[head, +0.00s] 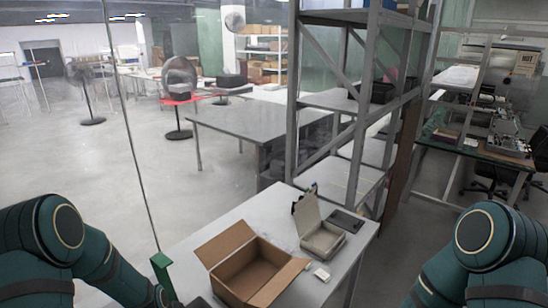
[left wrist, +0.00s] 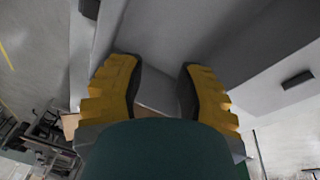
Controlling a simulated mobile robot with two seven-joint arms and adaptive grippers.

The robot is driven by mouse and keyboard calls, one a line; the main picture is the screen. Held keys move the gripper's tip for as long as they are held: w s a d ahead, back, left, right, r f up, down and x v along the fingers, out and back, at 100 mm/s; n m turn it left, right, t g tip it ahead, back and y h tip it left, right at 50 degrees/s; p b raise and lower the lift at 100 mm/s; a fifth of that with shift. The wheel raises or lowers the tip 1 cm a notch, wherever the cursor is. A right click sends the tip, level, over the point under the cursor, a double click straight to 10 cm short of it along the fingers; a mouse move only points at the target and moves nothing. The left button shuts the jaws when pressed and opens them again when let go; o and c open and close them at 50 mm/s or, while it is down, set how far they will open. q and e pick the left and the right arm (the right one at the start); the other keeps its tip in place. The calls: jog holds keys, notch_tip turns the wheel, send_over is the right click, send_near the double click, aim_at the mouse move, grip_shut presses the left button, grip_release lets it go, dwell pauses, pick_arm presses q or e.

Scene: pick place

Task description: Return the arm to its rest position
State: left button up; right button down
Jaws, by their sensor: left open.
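My left arm (head: 75,245) comes in at the lower left of the head view and reaches down beside the near table's left edge. My left gripper (left wrist: 160,78) shows in the left wrist view with two yellow ridged fingers spread apart. Nothing is held between them; a plain grey surface shows behind the gap. In the head view the left fingers cannot be made out. My right arm (head: 485,250) is bent at the lower right of the head view; its gripper is out of the frame.
The near table (head: 350,258) holds an open cardboard box (head: 226,242), a grey box with a raised lid (head: 309,214), a dark flat panel (head: 347,221) and a small white item (head: 321,274). A metal shelf rack (head: 292,100) stands behind. Floor at left is open.

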pick_arm(q)
jog(key=s+d+f+n+h+b, duration=0.15)
jog(key=s+d+n, duration=0.35)
jog(key=s+d, duration=0.9)
jog(key=a+b+x, duration=0.1)
jog(key=b+x, duration=0.9)
jog(key=x, duration=0.1)
jog(key=shift+w+f+t, duration=0.2)
jog(key=shift+f+t, duration=0.1)
jog(key=shift+f, duration=0.15)
jog(key=shift+h, duration=0.25)
